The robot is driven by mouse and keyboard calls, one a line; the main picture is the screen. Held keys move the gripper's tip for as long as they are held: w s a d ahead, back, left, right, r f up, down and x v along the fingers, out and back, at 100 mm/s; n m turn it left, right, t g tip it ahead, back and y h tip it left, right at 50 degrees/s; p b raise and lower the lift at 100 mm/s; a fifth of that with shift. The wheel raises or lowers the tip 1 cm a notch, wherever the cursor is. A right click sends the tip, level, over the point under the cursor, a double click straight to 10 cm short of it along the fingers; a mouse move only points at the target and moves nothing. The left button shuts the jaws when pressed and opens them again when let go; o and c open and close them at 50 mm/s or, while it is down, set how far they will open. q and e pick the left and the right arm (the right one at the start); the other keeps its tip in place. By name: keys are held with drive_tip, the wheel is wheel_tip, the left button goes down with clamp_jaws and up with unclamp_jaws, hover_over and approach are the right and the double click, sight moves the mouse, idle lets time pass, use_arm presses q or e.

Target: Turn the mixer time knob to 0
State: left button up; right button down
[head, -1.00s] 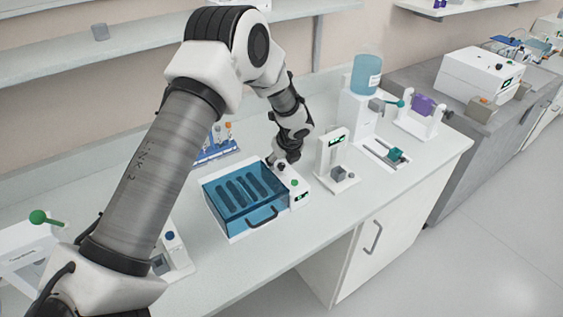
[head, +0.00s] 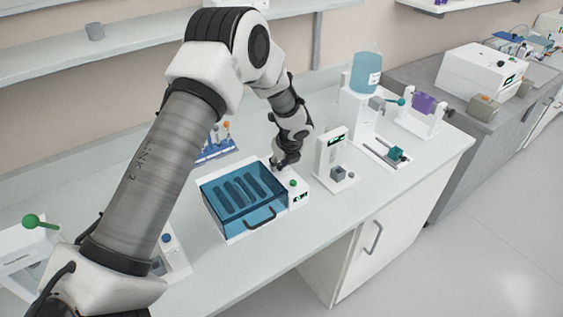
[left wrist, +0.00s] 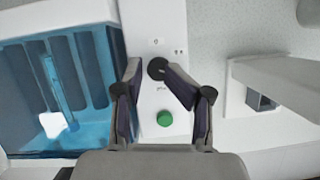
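The mixer is a white box with a clear blue lid (head: 240,192) and a white control strip (left wrist: 146,20) on its right side. On that strip, the left wrist view shows a round black knob (left wrist: 156,68) and a green button (left wrist: 164,118). The green button also shows in the head view (head: 293,183). My left gripper (left wrist: 149,68) is over the strip, its fingers apart with the knob between the tips. The right fingertip is at or very near the knob; a gap shows on the left side. I cannot read the knob's setting. My right gripper is not in view.
A white device with a small display (head: 331,152) stands just right of the mixer. A rack of tubes (head: 217,148) is behind it. A dispenser with a blue bottle (head: 366,72) stands farther right. The bench front before the mixer is clear.

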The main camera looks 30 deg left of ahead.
use_arm(q)
drive_tip(key=shift+s+r, duration=0.15)
drive_tip(key=shift+s, duration=0.05)
drive_tip(key=shift+w+d+r+p, duration=0.1)
drive_tip(key=shift+d+r+p, duration=0.15)
drive_tip(key=shift+r+p, duration=0.65)
drive_tip(key=shift+p+v, duration=0.8)
drive_tip(key=shift+v, duration=0.35)
drive_tip(key=shift+d+p+v, duration=0.2)
drive_tip(key=shift+p+v, duration=1.6)
drive_tip(key=shift+v, duration=0.55)
drive_tip(key=shift+w, duration=0.1)
drive_tip(key=v, duration=1.2)
